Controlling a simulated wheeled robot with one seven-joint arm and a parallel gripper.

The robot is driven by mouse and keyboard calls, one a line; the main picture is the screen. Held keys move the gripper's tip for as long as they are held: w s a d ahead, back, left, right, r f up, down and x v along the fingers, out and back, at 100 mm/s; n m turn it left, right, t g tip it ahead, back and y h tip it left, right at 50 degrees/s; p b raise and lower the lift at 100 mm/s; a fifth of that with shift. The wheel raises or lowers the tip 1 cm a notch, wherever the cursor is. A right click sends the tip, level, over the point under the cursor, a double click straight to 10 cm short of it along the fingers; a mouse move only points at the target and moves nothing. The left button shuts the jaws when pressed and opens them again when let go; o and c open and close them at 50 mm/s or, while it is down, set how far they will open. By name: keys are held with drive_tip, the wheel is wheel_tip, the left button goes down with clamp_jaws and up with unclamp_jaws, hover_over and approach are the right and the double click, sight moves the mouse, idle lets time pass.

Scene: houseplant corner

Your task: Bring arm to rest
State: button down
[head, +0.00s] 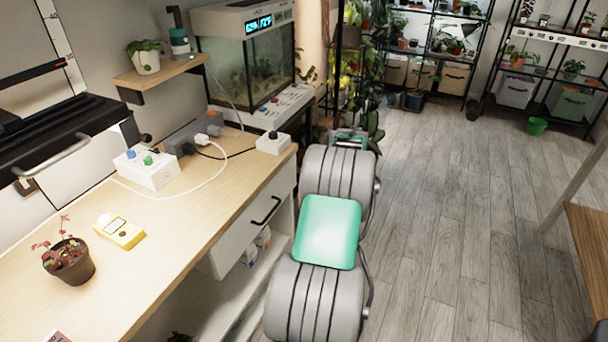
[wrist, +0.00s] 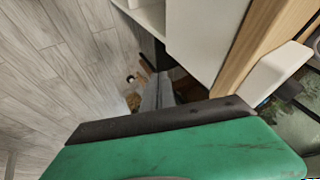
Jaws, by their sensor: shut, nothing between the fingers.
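My arm (head: 328,230), grey with a green panel, reaches forward over the floor beside the desk's right edge in the head view. Its far end, with a bit of green, shows near the desk corner; the fingers are hidden there. In the wrist view my gripper (wrist: 158,92) shows grey fingers together beyond its green and black body. The fingers are shut and empty, pointing down past the desk's side.
The wooden desk (head: 185,225) holds a potted red plant (head: 68,262), a yellow meter (head: 120,232), a white switch box (head: 146,168) and a small white box (head: 273,143). A glass tank (head: 255,75) stands behind. The floor (head: 450,200) at right is clear.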

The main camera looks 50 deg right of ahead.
drive_tip(key=w+a+v, duration=0.1)
drive_tip(key=v, duration=0.5)
drive_tip(key=w+a+r+n+p, duration=0.1)
drive_tip(key=w+a+r, duration=0.1)
drive_tip(key=a, duration=0.3)
drive_tip(key=w+a+r+n+y+p, duration=0.1)
drive_tip(key=w+a+r+n+p, duration=0.1)
drive_tip(key=a, duration=0.4)
drive_tip(key=w+a+r+n+p, duration=0.1)
drive_tip(key=w+a+r, duration=0.2)
drive_tip(key=a, duration=0.3)
drive_tip(key=shift+w+a+r+y+p, duration=0.1)
drive_tip(key=shift+r+y+p, duration=0.3)
drive_tip(key=shift+r, duration=0.4)
drive_tip(key=s+a+r+n+g+p, duration=0.1)
drive_tip(key=s+a+r+n+p, duration=0.15)
drive_tip(key=a, duration=0.65)
drive_tip(key=s+a+r+n+y+p, duration=0.1)
drive_tip(key=a+r+n+p, duration=0.15)
drive_tip(key=a, duration=0.65)
drive_tip(key=s+a+r+n+g+p, duration=0.1)
drive_tip(key=a+r+n, duration=0.15)
drive_tip(key=a, duration=0.65)
drive_tip(key=s+a+n+g+p, duration=0.1)
drive_tip(key=s+a+n+p, duration=0.1)
drive_tip(key=s+a, duration=0.7)
drive_tip(key=shift+s+a+r+n+y, duration=0.15)
drive_tip(key=shift+s+r+n+y, duration=0.25)
drive_tip(key=shift+n, duration=0.35)
drive_tip(key=shift+s, duration=0.1)
